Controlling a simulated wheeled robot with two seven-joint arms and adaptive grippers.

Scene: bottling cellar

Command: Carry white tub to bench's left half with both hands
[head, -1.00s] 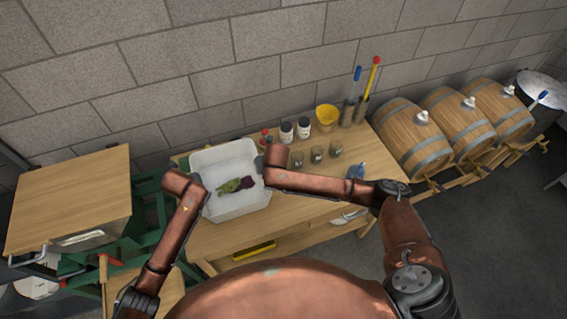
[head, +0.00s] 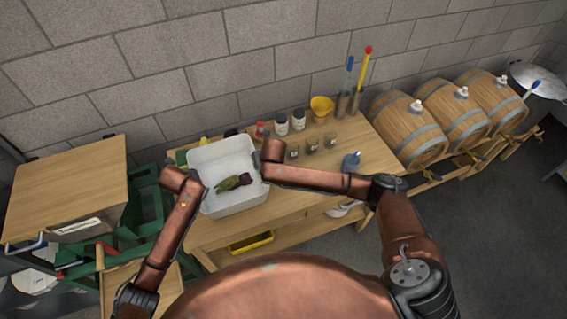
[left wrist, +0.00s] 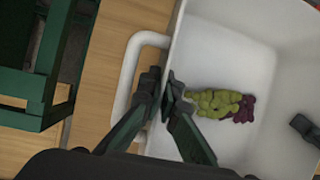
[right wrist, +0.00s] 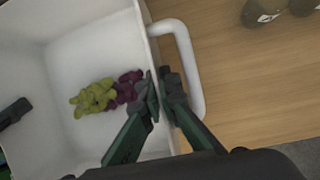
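The white tub (head: 228,207) is upright over the left half of the wooden bench (head: 300,195). I cannot tell whether its base touches the bench top. Green and dark purple grapes lie in it; they show in the left wrist view (left wrist: 217,102) and the right wrist view (right wrist: 95,95). My left gripper (left wrist: 161,88) is closed on the tub's left wall, one finger inside and one between wall and handle. My right gripper (right wrist: 160,84) is closed on the right wall in the same way. In the head view my arms hide both sets of fingertips.
Jars (head: 282,124), a yellow funnel (head: 321,107) and small glasses (head: 312,145) stand right of the tub. A blue item (head: 351,161) is farther right. Barrels (head: 408,130) stand beyond. A green frame with a wooden top (head: 70,185) is on the left. A block wall is behind.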

